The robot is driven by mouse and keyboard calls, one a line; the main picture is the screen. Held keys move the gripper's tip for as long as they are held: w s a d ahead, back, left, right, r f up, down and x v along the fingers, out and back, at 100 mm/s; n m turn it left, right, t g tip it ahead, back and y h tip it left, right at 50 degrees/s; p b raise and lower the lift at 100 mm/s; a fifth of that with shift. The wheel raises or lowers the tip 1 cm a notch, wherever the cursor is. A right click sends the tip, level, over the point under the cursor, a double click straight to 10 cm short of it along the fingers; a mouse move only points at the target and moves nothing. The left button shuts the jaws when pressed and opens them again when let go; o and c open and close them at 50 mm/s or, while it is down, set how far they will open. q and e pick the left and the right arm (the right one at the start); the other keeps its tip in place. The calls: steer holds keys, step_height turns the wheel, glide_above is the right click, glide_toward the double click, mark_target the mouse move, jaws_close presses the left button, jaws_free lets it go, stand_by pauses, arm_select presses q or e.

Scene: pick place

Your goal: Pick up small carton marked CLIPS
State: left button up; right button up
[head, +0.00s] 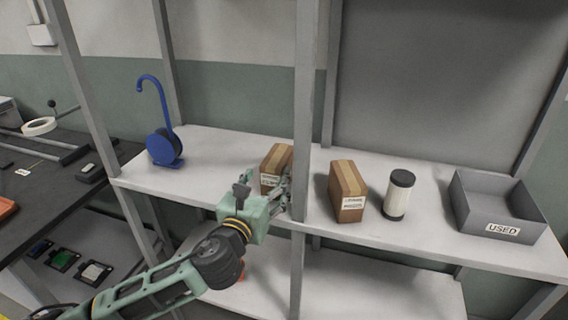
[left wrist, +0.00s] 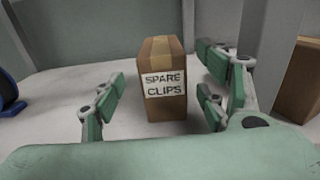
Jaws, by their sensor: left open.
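The small brown carton (head: 275,161) stands upright on the shelf, just left of the grey front post in the head view. In the left wrist view the carton (left wrist: 163,107) shows a white label reading SPARE CLIPS and a tan tape strip on top. My left gripper (head: 268,188) is in front of the carton. In the left wrist view its open fingers (left wrist: 160,108) stand to the left and right of the carton, with gaps showing on both sides. The gripper hides the carton's lower part in the head view. My right gripper is not in view.
The grey post (head: 305,120) stands close right of the gripper. Right of it are a second carton (head: 346,190), a black-and-white cylinder (head: 398,196) and a grey bin marked USED (head: 490,226). A blue hooked object (head: 163,147) stands left. Shelf between is clear.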

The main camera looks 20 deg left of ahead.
mark_target(270, 174)
arm_select(q)
steer(key=shift+w+r, duration=0.15)
steer(key=shift+w, duration=0.4)
steer(key=shift+w+d, duration=0.15)
steer(key=shift+w, duration=1.1)
steer(key=w, duration=0.4)
steer(key=shift+w+d+f, duration=0.15)
steer(key=shift+w+f, duration=0.1)
steer(key=shift+w, duration=0.15)
steer(key=c, duration=1.4)
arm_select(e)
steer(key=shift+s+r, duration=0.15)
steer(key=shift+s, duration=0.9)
